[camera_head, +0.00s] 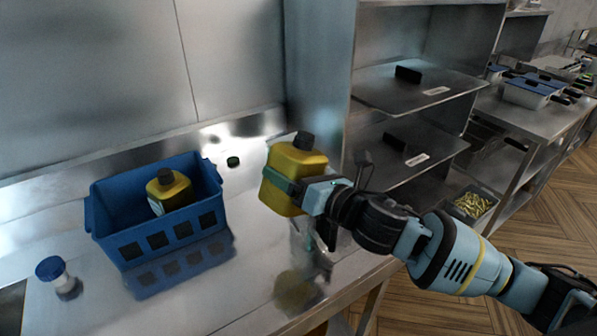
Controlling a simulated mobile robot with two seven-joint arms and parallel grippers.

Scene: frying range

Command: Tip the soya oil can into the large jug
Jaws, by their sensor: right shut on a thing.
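A yellow can (300,164) with a dark top is held upright in my right gripper (292,190), which is shut on its side. The can appears to be just above the steel counter. Its label cannot be read, so I cannot tell if it is the soya oil. A clear jug (301,240) seems to stand under and behind my right gripper, mostly hidden by it. A second yellow can (169,190) with a dark cap is in the blue basket (130,245). My left gripper is not in view.
A small jar with a blue lid (55,272) stands at the front left. A dark green cap (233,161) lies near the back wall. Steel shelves (415,88) rise to the right of the held can. The counter between basket and jug is clear.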

